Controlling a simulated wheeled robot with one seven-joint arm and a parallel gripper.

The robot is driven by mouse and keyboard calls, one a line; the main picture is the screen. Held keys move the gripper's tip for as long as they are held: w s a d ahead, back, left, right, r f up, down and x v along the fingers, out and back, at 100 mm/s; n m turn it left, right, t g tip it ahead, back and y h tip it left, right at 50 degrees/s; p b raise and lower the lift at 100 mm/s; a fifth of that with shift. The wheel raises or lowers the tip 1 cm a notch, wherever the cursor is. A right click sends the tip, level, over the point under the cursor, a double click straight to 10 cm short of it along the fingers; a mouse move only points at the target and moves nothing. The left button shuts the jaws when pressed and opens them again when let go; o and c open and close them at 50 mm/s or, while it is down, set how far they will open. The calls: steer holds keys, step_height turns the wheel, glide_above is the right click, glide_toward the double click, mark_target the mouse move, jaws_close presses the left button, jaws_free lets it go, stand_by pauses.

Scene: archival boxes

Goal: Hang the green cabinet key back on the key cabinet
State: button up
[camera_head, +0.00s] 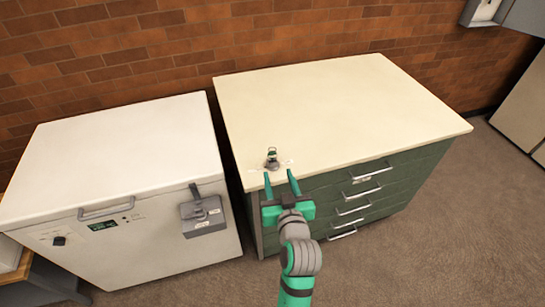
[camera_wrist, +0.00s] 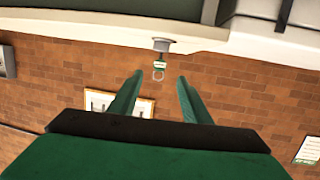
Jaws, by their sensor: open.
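The key with a small green-and-white tag and a ring (camera_head: 272,152) stands upright on a grey base near the front left edge of a cream worktop. In the wrist view, which is upside down, the tag and ring (camera_wrist: 159,66) show beyond and between my fingers. My gripper (camera_head: 279,174) is open and empty at the worktop's front edge, its fingertips pointing at the key and just short of it. A grey wall box (camera_head: 484,12) at the top right, partly cut off, looks like the key cabinet; its hooks cannot be made out.
The cream worktop (camera_head: 340,100) tops a green drawer unit (camera_head: 400,185) with several metal handles and is otherwise bare. A white appliance (camera_head: 120,150) stands to the left, with a grey labelled box (camera_head: 203,213) on its front. Carpeted floor (camera_head: 450,240) is clear at the right.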

mark_target(272, 156)
steer(key=shift+x, duration=4.8)
steer(key=shift+w, duration=0.1)
steer(key=c, duration=1)
steer(key=shift+r, duration=2.55)
steer(key=v, duration=1.1)
steer(key=shift+r, duration=0.35)
